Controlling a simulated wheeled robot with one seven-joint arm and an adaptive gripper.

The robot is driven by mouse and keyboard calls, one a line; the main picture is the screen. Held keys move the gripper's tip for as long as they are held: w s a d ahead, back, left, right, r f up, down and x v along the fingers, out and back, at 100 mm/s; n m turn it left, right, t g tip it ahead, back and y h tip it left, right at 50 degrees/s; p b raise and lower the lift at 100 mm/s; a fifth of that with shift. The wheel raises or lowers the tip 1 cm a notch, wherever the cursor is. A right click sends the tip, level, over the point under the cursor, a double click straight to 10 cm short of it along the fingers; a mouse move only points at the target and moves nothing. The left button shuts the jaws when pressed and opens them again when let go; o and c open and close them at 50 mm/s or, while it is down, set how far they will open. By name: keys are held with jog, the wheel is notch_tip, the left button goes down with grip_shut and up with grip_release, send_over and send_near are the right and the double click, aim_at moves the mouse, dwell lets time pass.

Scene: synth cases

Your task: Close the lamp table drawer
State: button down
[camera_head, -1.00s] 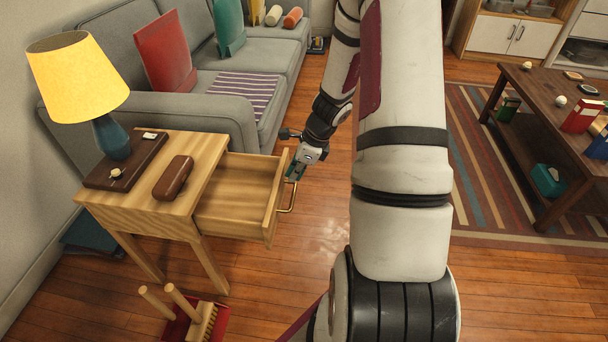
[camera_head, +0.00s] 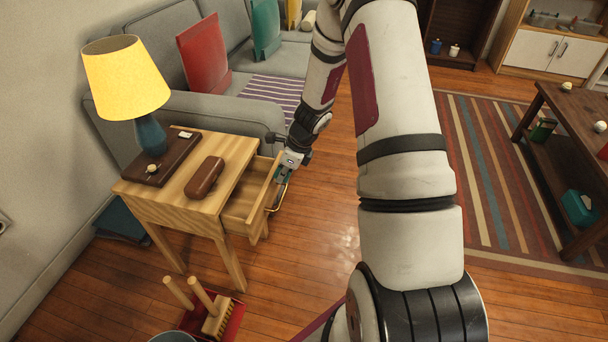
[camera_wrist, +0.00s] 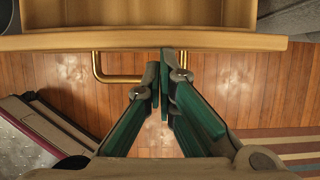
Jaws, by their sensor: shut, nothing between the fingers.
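The wooden lamp table (camera_head: 220,192) stands at the left in the head view. Its drawer (camera_head: 246,205) is partly open and looks empty. The drawer front also shows across the top of the wrist view (camera_wrist: 140,40), with the brass handle (camera_wrist: 98,70) below it. My gripper (camera_head: 283,176) is at the drawer front, by the handle. In the wrist view my gripper (camera_wrist: 162,85) has its green-padded fingers together and empty. The fingertips reach the drawer front near the right end of the handle; I cannot tell whether they touch.
A grey sofa (camera_head: 195,115) is behind. A red dustpan with brush (camera_head: 222,315) lies in front. Bare floor lies right of the drawer; a dark table (camera_head: 572,120) stands farther right.

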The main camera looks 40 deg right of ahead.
jog(key=w+a, duration=0.1)
jog(key=w, duration=0.1)
jog(key=w+a+p, duration=0.1)
jog(key=w+a, duration=0.1)
jog(key=shift+a+p, duration=0.1)
jog(key=shift+p, duration=0.2)
